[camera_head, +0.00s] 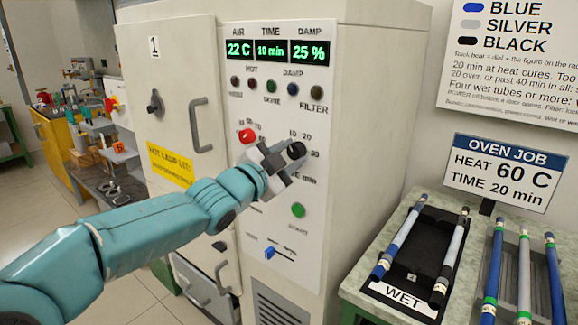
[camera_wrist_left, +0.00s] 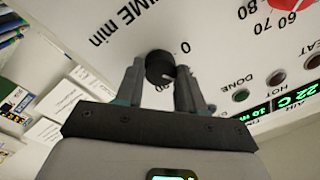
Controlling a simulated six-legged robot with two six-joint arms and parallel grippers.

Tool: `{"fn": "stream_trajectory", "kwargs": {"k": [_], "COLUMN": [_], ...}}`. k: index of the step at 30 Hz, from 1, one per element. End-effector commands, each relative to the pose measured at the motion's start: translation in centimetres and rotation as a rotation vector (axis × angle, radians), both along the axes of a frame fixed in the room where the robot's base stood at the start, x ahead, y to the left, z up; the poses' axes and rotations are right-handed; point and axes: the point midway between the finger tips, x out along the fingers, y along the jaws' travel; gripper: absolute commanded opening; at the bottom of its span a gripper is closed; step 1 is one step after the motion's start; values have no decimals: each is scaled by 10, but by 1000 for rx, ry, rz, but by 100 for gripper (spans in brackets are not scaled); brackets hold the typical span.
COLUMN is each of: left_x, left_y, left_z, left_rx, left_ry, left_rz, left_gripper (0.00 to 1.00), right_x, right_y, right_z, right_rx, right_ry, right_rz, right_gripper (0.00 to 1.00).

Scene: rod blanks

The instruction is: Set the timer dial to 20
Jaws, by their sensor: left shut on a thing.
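The black timer dial (camera_head: 297,150) is on the white oven panel, with a printed minute scale around it. In the left wrist view the dial (camera_wrist_left: 160,67) sits between my two fingers, with a pale pointer mark on its face. My left gripper (camera_head: 284,160) is shut on the dial and covers part of its scale. The TIME display (camera_head: 270,50) reads 10 min. My right gripper is not in view.
A red knob (camera_head: 247,136) is just left of my gripper, and a green start button (camera_head: 298,210) is below. A blue slider (camera_head: 269,253) is lower down. The sign (camera_head: 503,172) reads HEAT 60 C, TIME 20 min. Rods lie on a black WET rack (camera_head: 430,238) at right.

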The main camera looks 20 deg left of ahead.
Motion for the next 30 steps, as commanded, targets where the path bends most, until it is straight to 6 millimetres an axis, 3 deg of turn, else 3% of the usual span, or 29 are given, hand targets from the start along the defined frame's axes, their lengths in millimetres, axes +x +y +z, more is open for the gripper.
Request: {"fn": "stream_trajectory", "kwargs": {"k": [12, 30], "left_x": [0, 1], "left_y": [1, 1], "left_z": [-2, -1], "left_rx": [372, 842], "left_ry": [-135, -306], "left_rz": [0, -1], "left_gripper": [8, 8], "right_x": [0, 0], "right_y": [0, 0], "right_z": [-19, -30], "right_rx": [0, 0], "right_ry": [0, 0], "right_rz": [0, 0], "right_gripper": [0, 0]}}
